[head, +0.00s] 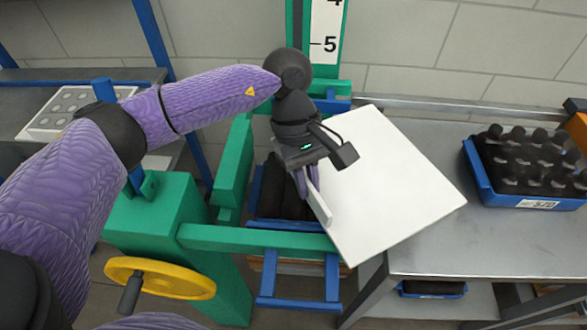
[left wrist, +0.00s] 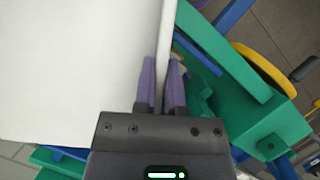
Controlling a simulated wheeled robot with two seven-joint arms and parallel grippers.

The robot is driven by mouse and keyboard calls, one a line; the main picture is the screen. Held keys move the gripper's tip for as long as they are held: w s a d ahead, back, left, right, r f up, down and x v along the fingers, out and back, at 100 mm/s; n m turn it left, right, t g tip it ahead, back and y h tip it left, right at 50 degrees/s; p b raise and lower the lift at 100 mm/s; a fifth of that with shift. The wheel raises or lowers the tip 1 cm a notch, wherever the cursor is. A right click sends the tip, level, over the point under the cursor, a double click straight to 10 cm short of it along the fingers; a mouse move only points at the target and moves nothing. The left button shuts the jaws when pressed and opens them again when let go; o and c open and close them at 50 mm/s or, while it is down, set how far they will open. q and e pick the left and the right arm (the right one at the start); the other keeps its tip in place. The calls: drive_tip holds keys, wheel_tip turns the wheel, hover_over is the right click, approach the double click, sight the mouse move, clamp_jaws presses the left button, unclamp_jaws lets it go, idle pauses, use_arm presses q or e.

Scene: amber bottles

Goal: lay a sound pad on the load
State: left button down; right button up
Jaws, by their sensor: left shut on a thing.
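A white square pad (head: 390,185) is held by my left gripper (head: 314,190), whose fingers are shut on its left edge. The pad is tilted and hangs out to the right of the green press frame (head: 260,238), overlapping the table's left end in the picture. In the left wrist view the pad (left wrist: 70,70) fills the left side, and a thin raised edge sits between the purple fingers (left wrist: 160,88). Dark load items (head: 277,188) show inside the frame, left of the pad, partly hidden by my gripper and the pad. My right gripper is not in view.
A blue crate (head: 476,180) of dark bottles stands on the grey metal table (head: 430,258). A yellow handwheel (head: 175,282) juts from the press front. A height scale (head: 327,35) rises behind. A white panel with round marks (head: 45,127) lies on the left shelf.

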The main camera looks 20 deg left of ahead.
use_arm(q)
drive_tip(key=shift+w+d+f+n+t+h, duration=0.1)
drive_tip(key=shift+n+t+h, duration=0.1)
drive_tip(key=shift+n, duration=0.35)
drive_tip(key=shift+w+d+f+n+t+h, duration=0.1)
drive_tip(key=shift+n+t, duration=0.1)
drive_tip(key=shift+n, duration=0.35)
drive_tip(key=f+n+t+b, duration=0.1)
drive_tip(key=f+n+b, duration=0.1)
drive_tip(key=f+n, duration=0.1)
drive_tip(key=w+a+f+n+t+b, duration=0.1)
drive_tip(key=f+n, duration=0.2)
drive_tip(key=f, duration=0.1)
drive_tip(key=w+f+n+t+b, duration=0.1)
drive_tip(key=f+n+b, duration=0.1)
drive_tip(key=f+n, duration=0.1)
drive_tip(key=shift+a+f+n+t+b, duration=0.15)
drive_tip(key=shift+f+n+t+b, duration=0.2)
drive_tip(key=shift+f, duration=0.2)
drive_tip(key=shift+f+b, duration=0.7)
drive_tip(key=shift+f, duration=0.2)
drive_tip(key=c, duration=0.6)
unclamp_jaws()
drive_tip(key=p+v, duration=0.2)
drive_tip(key=v, duration=0.8)
drive_tip(key=shift+s+a, duration=0.1)
